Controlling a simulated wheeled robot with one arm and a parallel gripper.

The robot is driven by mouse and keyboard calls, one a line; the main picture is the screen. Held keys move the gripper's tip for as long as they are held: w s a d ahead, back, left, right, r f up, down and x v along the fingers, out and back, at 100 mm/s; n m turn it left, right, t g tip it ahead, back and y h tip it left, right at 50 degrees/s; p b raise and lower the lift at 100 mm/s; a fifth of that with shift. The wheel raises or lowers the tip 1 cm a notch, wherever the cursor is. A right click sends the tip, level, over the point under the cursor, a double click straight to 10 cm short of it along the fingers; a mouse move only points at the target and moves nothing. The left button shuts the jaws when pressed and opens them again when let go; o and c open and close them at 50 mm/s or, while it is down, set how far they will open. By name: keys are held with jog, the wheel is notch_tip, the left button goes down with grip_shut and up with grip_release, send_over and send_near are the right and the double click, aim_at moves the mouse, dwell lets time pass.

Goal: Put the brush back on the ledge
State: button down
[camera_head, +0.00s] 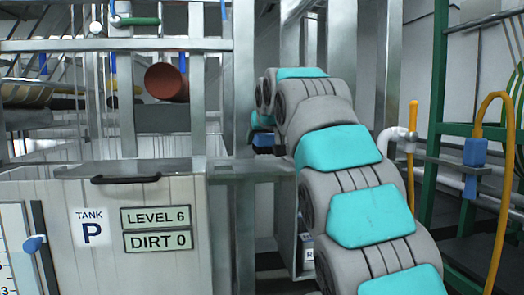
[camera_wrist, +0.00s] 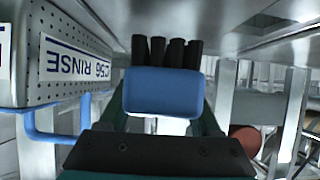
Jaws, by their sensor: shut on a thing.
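The brush (camera_wrist: 163,92) has a blue block body and several black bristle tufts, which point to the top of the wrist view. My gripper (camera_wrist: 163,105) is shut on the blue body, with dark jaws on both sides of it. In the head view my gripper (camera_head: 262,138) is small, at the far end of my arm and partly hidden by it. A flat metal ledge (camera_head: 245,170) runs beside the tank at about that height in the picture. I cannot tell whether the brush touches it.
A perforated metal box with a RINSE label (camera_wrist: 85,62) and a blue bar (camera_wrist: 45,128) are close on the left in the wrist view. Tank P (camera_head: 60,190) stands at left, with a red-brown roll (camera_head: 167,82) above. Green framing (camera_head: 436,120) stands at right.

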jog(key=shift+w+f, duration=0.1)
jog(key=shift+w, duration=0.25)
jog(key=shift+f, duration=1.75)
jog(key=shift+f, duration=0.15)
jog(key=shift+c, duration=0.4)
grip_release()
